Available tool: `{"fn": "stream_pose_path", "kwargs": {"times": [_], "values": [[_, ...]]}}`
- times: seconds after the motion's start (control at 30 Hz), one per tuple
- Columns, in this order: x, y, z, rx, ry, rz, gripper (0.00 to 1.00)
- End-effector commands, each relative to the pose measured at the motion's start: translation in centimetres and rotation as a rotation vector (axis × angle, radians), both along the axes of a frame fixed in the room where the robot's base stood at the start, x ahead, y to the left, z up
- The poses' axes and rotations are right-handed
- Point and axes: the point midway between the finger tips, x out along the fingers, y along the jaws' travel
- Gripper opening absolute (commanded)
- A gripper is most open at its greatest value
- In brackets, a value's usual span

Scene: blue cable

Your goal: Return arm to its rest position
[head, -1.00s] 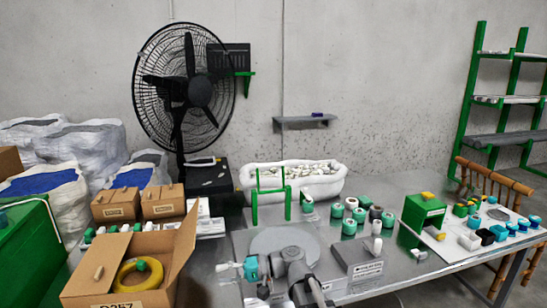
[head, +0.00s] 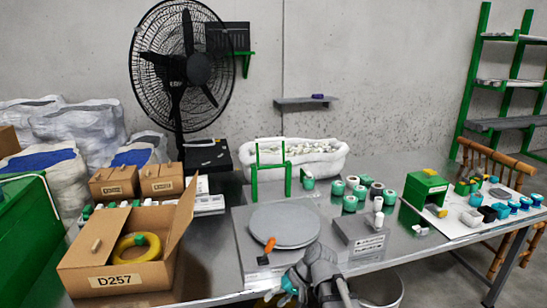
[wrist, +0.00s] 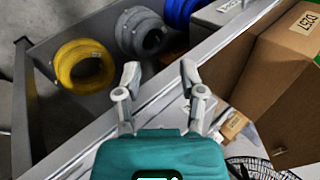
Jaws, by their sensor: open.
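My gripper (wrist: 160,85) is open and empty in the wrist view, with its two grey fingers apart. Below the fingertips in that view is a grey bin with a yellow coil (wrist: 84,65), a grey coil (wrist: 140,33) and part of a blue coil (wrist: 180,12). In the head view my arm is low at the front edge of the table, and my gripper (head: 272,294) is small there, with a teal part showing. No blue cable shows on the round grey plate (head: 284,225).
An open cardboard box (head: 118,281) marked D257 holds a yellow coil (head: 136,247). An orange clip (head: 269,244) is at the plate's front edge. A green frame (head: 271,172) stands behind it. Several teal and grey spools (head: 350,203) and a green box (head: 425,190) are to the right.

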Motion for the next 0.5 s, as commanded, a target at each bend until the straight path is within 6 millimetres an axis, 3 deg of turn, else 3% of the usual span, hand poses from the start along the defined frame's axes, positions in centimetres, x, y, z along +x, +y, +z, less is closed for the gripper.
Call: {"fn": "stream_pose_path", "kwargs": {"times": [0.03, 0.2, 0.5], "values": [[-0.4, -1.4, -1.5, -0.059, -0.005, -0.009, 0.51], [-1.3, -6.3, -4.7, -0.266, -0.015, -0.035, 0.51], [-2.4, -12.1, -7.2, -0.502, -0.021, -0.063, 0.51]]}}
